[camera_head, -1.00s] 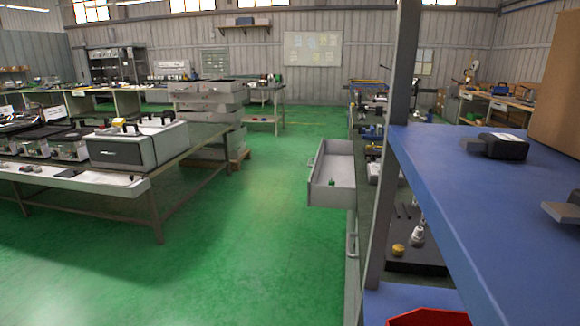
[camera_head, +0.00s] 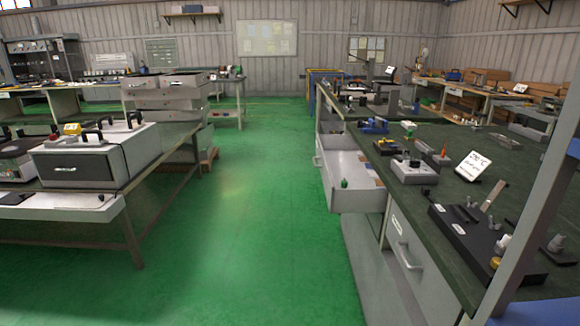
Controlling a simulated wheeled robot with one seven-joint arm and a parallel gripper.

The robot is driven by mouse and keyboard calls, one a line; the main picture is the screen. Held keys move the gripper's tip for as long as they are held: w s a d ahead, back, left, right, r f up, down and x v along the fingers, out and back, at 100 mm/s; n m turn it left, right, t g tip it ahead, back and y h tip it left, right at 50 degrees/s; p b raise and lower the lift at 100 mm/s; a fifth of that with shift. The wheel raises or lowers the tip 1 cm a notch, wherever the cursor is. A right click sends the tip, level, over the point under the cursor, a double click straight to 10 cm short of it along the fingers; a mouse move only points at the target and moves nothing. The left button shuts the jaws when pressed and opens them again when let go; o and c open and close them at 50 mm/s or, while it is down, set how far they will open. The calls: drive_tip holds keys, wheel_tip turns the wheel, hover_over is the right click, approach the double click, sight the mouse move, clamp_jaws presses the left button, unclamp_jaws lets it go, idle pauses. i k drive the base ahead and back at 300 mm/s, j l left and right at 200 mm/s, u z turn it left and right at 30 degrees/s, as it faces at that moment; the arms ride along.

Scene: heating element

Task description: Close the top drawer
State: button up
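The top drawer (camera_head: 352,200) is pulled out to the left from under a long dark-topped workbench (camera_head: 450,145) on the right. It is light grey, open at the top, and a small green item (camera_head: 344,183) lies inside near its front corner. A handle (camera_head: 316,160) shows on its left face. A closed grey drawer front (camera_head: 400,240) with a handle is nearer to me in the same bench. My gripper is not in view.
A grey upright post (camera_head: 540,220) and a blue shelf (camera_head: 545,312) stand close at the right. A table with a grey box (camera_head: 80,165) stands at the left. The green floor (camera_head: 240,230) between is clear. Stacked grey drawers (camera_head: 165,100) stand farther back.

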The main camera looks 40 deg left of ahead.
sight(339, 157)
drive_tip(key=j+u, duration=0.2)
drive_tip(key=j, duration=0.4)
drive_tip(key=i+j+u, duration=0.25)
drive_tip(key=j, duration=0.3)
drive_tip(key=i+j+u, duration=0.35)
drive_tip(key=i, duration=0.35)
drive_tip(key=i+l, duration=0.1)
drive_tip(key=i, duration=0.25)
drive_tip(key=i+u, duration=0.1)
drive_tip(key=i, duration=0.2)
drive_tip(key=i+j, duration=0.1)
drive_tip(key=i, duration=0.3)
drive_tip(key=i+j, duration=0.15)
drive_tip(key=i, duration=0.25)
drive_tip(key=i+j+z, duration=0.1)
drive_tip(key=i, duration=0.3)
